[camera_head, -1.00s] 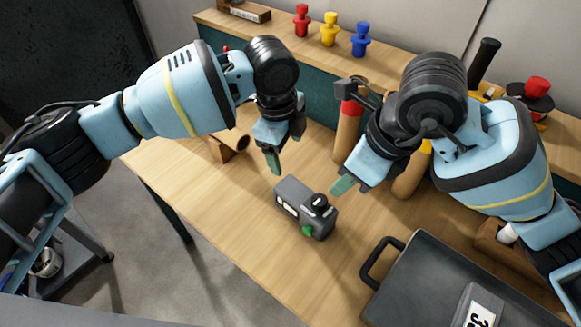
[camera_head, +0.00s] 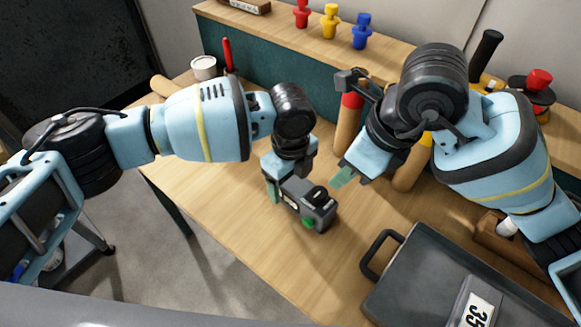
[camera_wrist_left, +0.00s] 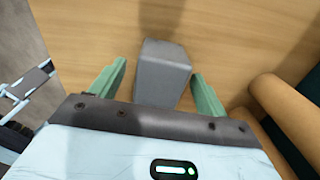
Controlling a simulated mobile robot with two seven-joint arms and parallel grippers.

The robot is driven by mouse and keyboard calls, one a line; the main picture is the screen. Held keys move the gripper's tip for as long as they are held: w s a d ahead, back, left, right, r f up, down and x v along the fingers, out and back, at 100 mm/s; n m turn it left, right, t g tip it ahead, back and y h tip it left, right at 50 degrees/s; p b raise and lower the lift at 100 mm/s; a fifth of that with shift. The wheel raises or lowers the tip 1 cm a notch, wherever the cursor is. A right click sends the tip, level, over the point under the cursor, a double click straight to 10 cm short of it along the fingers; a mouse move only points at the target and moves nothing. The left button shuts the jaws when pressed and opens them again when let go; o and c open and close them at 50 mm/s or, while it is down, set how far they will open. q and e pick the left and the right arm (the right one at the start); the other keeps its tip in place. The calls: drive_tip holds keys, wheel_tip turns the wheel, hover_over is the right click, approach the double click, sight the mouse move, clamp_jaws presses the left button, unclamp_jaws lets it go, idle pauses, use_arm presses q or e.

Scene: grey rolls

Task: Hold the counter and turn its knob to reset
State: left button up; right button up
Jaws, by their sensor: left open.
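The counter (camera_head: 305,205) is a small dark grey box on the wooden table, with a dark knob (camera_head: 320,197) on top and a green part (camera_head: 308,223) at its front. My left gripper (camera_head: 281,188) is down at the counter's left end. In the left wrist view the open green fingers (camera_wrist_left: 155,88) stand on both sides of the grey counter body (camera_wrist_left: 162,72), with gaps visible beside it. My right gripper (camera_head: 342,178) is above and to the right of the counter, apart from it; its finger opening is not clear.
A dark tray (camera_head: 440,270) with a handle and a numbered label lies at the front right. Red, yellow (camera_head: 330,20) and blue pegs stand on the back shelf. The table's front left is clear.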

use_arm(q)
drive_tip(key=shift+f, duration=0.9)
drive_tip(key=c, duration=1.1)
drive_tip(key=shift+c, duration=0.6)
use_arm(e)
drive_tip(key=o, duration=0.3)
drive_tip(key=shift+o, duration=0.2)
drive_tip(key=shift+s+a+r+m+t+h, duration=0.35)
drive_tip(key=shift+s+a+m+t+h, duration=0.15)
drive_tip(key=shift+m, duration=1.35)
drive_tip(key=shift+s+a+r+m+t+h, duration=0.3)
drive_tip(key=shift+s+a+m+t+h, duration=0.25)
drive_tip(key=shift+m, duration=1.25)
drive_tip(key=shift+s+a+r+m+t+h, duration=0.35)
drive_tip(key=shift+s+a+m+h, duration=0.25)
drive_tip(key=shift+m, duration=1.25)
